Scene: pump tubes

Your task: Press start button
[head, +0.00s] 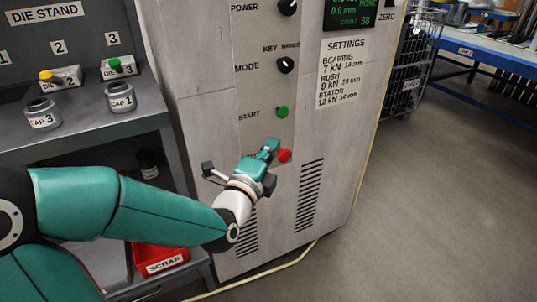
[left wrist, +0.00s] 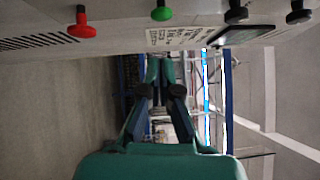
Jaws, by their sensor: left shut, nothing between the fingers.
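The green start button (head: 282,112) sits on the machine's front panel beside the START label. It also shows in the left wrist view (left wrist: 161,12), at the top middle. A red button (head: 285,156) is below it on the same panel, and shows at the upper left of the left wrist view (left wrist: 82,28). My left gripper (head: 271,146) is shut and empty. In the head view its tips appear below the green button and just left of the red one. In the left wrist view the shut fingers (left wrist: 160,68) appear apart from both buttons. My right gripper is not in view.
The grey machine (head: 205,120) has black POWER (head: 287,7) and MODE (head: 285,65) knobs above the start button. A die stand (head: 75,120) holding dies and caps is at the left, with a red scrap bin (head: 160,258) below. Open floor (head: 430,210) lies at right.

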